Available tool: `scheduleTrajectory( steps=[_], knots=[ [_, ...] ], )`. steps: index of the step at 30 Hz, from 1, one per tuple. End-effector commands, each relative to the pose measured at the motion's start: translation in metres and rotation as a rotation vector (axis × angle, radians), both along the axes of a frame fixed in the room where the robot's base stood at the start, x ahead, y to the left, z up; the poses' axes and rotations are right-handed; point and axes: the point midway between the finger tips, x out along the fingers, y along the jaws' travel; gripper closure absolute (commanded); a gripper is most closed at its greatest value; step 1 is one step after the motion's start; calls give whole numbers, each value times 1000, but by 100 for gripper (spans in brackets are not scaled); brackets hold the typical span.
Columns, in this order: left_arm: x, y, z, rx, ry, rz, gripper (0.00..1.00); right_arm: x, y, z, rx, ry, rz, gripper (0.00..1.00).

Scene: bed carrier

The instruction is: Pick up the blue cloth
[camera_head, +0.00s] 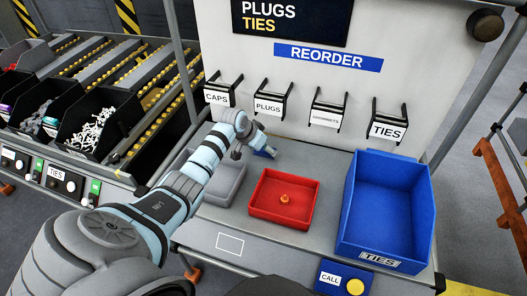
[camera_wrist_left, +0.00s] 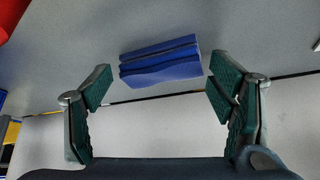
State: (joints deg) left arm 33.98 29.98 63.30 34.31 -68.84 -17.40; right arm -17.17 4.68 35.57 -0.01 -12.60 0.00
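The blue cloth (camera_head: 266,152) lies folded on the grey bench top, behind the red tray and near the back panel. My left gripper (camera_head: 257,145) is just beside it and partly hides it in the head view. In the left wrist view the cloth (camera_wrist_left: 160,62) shows whole, as a folded strip ahead of the fingertips. My left gripper (camera_wrist_left: 160,80) is open there, one finger to each side of the cloth, with nothing between the pads. I cannot tell the exact gap to it. My right gripper is not in view.
A red tray (camera_head: 262,207) with a small orange part (camera_head: 285,199), a grey tray (camera_head: 214,194) and a blue TIES bin (camera_head: 347,219) stand on the bench. Label holders (camera_head: 268,106) jut from the back panel. Sloped part racks (camera_head: 140,85) stand at left.

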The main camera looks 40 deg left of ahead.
Motion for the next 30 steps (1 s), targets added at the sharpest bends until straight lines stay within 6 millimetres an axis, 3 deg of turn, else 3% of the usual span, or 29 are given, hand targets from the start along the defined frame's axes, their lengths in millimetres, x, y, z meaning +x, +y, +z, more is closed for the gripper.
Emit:
scheduleTrajectory(
  steps=[1, 4, 14, 20, 28, 30],
  knots=[
    [0, 0, 0, 0, 0, 0, 38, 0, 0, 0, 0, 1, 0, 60],
    [-1, 1, 0, 0, 0, 1, 51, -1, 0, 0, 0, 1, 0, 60],
    [-1, 1, 2, 1, 0, 1, 51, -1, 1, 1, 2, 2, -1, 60],
    [-3, -1, 25, 1, -3, 1, 51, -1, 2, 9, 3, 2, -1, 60],
    [-3, -1, 75, 1, -4, 0, 51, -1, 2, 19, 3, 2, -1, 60],
    [-17, -4, 72, 3, 1, 1, 51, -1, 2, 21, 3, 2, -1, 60]
  ],
)
